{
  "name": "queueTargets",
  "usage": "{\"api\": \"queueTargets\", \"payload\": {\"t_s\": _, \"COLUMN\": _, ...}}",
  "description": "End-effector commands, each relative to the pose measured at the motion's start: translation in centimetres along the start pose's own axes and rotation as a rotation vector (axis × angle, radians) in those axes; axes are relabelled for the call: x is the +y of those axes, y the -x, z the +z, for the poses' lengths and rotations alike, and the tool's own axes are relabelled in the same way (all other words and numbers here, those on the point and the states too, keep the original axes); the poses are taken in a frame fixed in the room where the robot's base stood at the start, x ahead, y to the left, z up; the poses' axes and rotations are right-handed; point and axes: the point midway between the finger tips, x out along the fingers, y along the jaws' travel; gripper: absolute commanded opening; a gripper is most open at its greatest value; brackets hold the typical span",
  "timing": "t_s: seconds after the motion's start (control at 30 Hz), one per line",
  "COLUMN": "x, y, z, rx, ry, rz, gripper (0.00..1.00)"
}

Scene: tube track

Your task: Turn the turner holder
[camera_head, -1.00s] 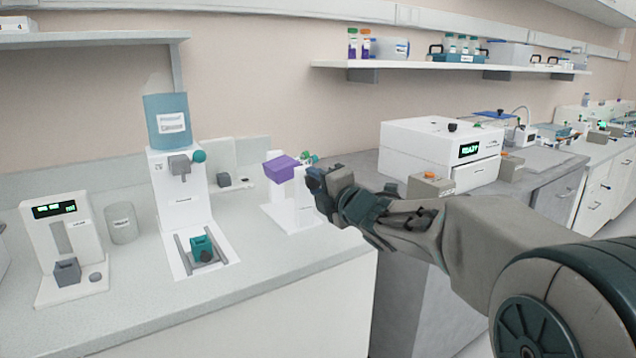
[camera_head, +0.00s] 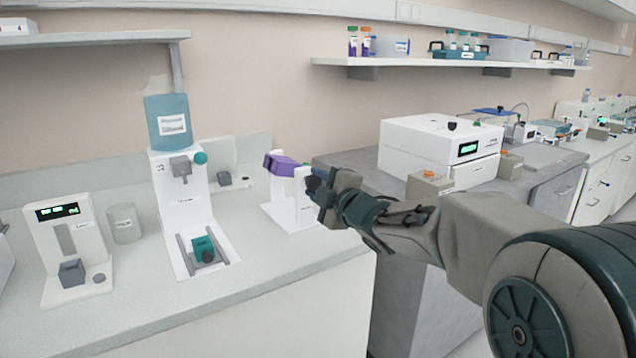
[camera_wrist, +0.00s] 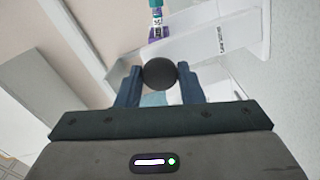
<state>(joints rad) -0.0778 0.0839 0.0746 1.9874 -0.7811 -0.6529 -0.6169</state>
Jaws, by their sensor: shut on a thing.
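The turner (camera_head: 290,203) is a white stand on the counter, left of my gripper in the head view. Its purple holder (camera_head: 284,165) sits tilted at the top. My gripper (camera_head: 322,187) is shut on the turner's dark round knob (camera_head: 312,183) on the right side. In the wrist view, the black knob (camera_wrist: 159,73) sits between the two blue fingers of my gripper (camera_wrist: 160,80). Beyond it, a labelled tube (camera_wrist: 156,16) with a purple part shows at the top edge. The white turner body (camera_wrist: 225,38) shows behind. The far side of the holder is hidden.
Left of the turner stand a white dispenser (camera_head: 183,205) with a blue bottle (camera_head: 168,122), a beaker (camera_head: 124,223) and a display device (camera_head: 66,250). A white box machine (camera_head: 430,143) stands behind my arm. Counter in front of the turner is clear.

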Motion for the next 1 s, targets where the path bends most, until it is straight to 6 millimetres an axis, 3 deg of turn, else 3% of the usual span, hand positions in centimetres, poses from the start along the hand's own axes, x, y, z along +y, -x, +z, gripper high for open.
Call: {"api": "queueTargets", "payload": {"t_s": 1.0, "x": -0.08, "y": 0.04, "z": 0.08, "rx": -0.004, "ry": -0.509, "rz": -0.004, "gripper": 0.11}}
